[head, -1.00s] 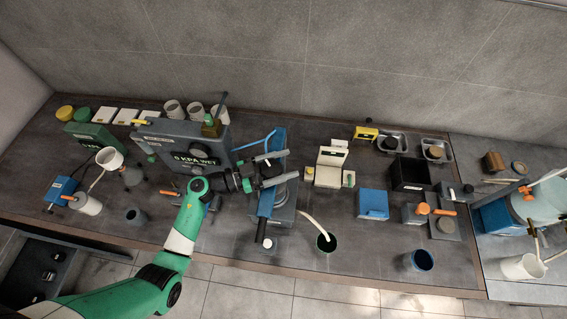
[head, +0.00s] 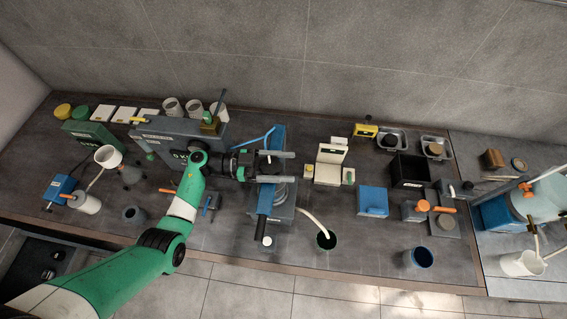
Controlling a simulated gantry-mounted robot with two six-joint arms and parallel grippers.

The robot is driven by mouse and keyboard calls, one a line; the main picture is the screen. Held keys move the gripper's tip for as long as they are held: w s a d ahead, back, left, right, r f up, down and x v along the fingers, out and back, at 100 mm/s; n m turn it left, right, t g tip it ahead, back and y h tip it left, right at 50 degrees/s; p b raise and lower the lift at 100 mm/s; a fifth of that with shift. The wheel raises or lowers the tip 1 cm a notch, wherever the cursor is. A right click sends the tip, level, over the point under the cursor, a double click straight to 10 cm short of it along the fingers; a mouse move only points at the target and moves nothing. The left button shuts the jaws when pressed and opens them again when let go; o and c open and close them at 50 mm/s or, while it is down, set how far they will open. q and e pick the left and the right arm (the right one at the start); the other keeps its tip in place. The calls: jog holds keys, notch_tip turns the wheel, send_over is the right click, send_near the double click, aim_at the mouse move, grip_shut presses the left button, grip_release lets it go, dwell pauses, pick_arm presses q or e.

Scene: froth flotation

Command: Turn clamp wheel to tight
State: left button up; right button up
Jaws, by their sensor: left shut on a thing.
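My left gripper (head: 280,167) reaches in from the left over the blue clamp machine (head: 264,229) near the middle of the bench. Its two grey fingers lie level, one on each side of a small dark part, the clamp wheel (head: 268,167), and are shut on it. The gripper body and fingers hide most of the wheel, so its marks and how tight it is cannot be seen. My right gripper is not in view.
A grey control box (head: 183,128) stands behind my left arm. A dark green cup (head: 326,240) with a pale hose and a blue cup (head: 419,258) stand at the front edge. A blue box (head: 373,202) stands to the right.

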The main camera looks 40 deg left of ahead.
pick_arm(q)
jog(key=m+g+h+b, duration=0.1)
jog(key=m+g+b, duration=0.1)
jog(key=shift+s+d+f+g+h, duration=0.2)
jog(key=shift+g+h, duration=0.1)
jog(key=shift+h, duration=0.1)
jog(key=shift+s+r+m+g+h+b, duration=0.2)
jog(key=shift+m+g+h+b, duration=0.3)
jog(key=shift+m+g+b, duration=0.35)
jog(key=shift+s+g, duration=0.1)
jog(key=shift+g, duration=0.15)
jog(key=o, duration=1.3)
